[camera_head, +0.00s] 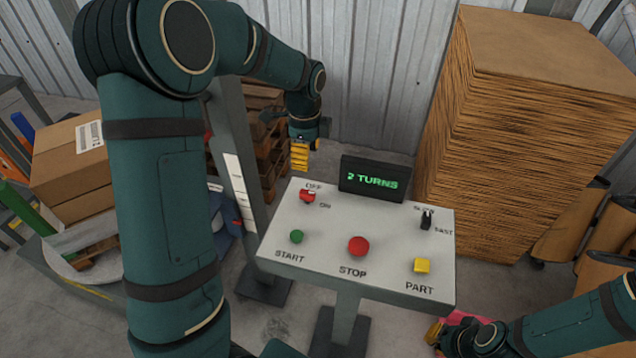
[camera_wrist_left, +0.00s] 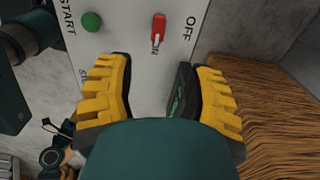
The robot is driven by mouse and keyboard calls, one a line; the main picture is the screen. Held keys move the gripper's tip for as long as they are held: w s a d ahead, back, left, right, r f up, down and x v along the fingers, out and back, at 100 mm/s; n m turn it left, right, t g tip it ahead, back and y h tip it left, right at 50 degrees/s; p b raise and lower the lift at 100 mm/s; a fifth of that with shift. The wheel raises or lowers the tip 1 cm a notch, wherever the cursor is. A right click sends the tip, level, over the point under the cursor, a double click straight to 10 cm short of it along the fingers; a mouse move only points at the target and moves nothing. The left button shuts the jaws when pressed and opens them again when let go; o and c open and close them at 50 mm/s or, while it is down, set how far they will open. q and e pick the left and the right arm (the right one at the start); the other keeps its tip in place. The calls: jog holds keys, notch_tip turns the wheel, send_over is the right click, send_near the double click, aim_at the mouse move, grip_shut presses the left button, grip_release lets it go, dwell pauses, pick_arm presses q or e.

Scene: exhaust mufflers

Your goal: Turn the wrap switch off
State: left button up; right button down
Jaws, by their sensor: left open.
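The red switch (camera_head: 307,196) sits at the back left of the white control panel (camera_head: 325,230), beside OFF and ON labels. It also shows in the left wrist view (camera_wrist_left: 158,27), beyond the fingertips and roughly in line with the gap between them. I cannot tell which way its lever is set. My left gripper (camera_head: 300,157) hangs above the panel's back left edge, apart from the switch. In the left wrist view its yellow fingers (camera_wrist_left: 161,75) are spread and empty. My right gripper (camera_head: 435,333) is low at the right, partly hidden, its opening unclear.
The panel also carries a green START button (camera_head: 296,236), a red STOP button (camera_head: 358,245), a yellow PART button (camera_head: 421,265) and a black selector (camera_head: 426,220). A display (camera_head: 372,178) reads "2 TURNS". A tall cardboard stack (camera_head: 520,130) stands behind right; boxes (camera_head: 75,165) lie left.

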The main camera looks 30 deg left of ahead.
aim_at(307, 192)
pick_arm(q)
notch_tip(307, 192, down, 14)
jog(key=shift+s+r+b, duration=0.15)
jog(key=shift+b, duration=0.3)
jog(key=shift+o, duration=0.2)
grip_shut()
